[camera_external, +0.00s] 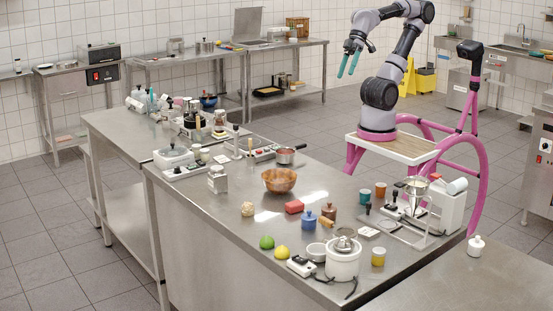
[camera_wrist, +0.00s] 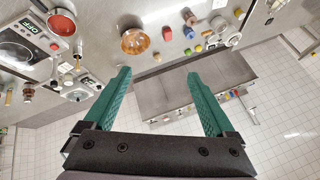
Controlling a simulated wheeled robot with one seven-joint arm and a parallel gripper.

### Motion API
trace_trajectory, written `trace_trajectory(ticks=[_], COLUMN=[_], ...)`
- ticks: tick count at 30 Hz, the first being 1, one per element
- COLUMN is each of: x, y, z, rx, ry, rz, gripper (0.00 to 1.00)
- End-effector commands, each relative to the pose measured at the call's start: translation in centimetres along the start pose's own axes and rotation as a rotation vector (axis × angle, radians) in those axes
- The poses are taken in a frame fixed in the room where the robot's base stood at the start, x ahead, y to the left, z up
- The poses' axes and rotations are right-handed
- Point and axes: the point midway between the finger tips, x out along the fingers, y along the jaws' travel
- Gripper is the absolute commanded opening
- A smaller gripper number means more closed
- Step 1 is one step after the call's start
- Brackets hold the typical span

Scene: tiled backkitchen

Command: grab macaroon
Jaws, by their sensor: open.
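A small lumpy beige thing, likely the macaroon (camera_external: 247,209), lies on the steel worktop, in front of and left of a copper-coloured bowl (camera_external: 279,180). In the wrist view the macaroon (camera_wrist: 157,57) is a small pale spot beyond the fingertips, below the bowl (camera_wrist: 135,41). My gripper (camera_external: 347,74) has teal fingers and hangs high above the worktop's far side, well away from the macaroon. In the wrist view my gripper (camera_wrist: 158,73) is open, with nothing between its fingers.
A red block (camera_external: 293,206), a blue pot (camera_external: 309,219) and a brown jar (camera_external: 329,211) stand right of the macaroon. A green fruit (camera_external: 266,242), a yellow fruit (camera_external: 282,252) and a white cooker (camera_external: 343,262) are nearer the front. Bare steel lies left of the macaroon.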

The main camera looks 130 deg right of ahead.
Motion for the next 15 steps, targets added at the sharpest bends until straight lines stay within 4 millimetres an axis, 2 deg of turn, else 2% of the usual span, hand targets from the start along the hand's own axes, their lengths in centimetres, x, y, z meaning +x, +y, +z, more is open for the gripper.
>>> trace_trajectory(ticks=[9,11,15], x=[0.1,0.5,2.1], y=[-0.1,-0.5,-1.8], z=[-0.2,-0.7,-2.8], rx=[0.013,0.040,0.171], ry=[-0.010,-0.032,-0.131], rz=[-0.003,-0.008,-0.034], gripper=[0.90,0.90,0.90])
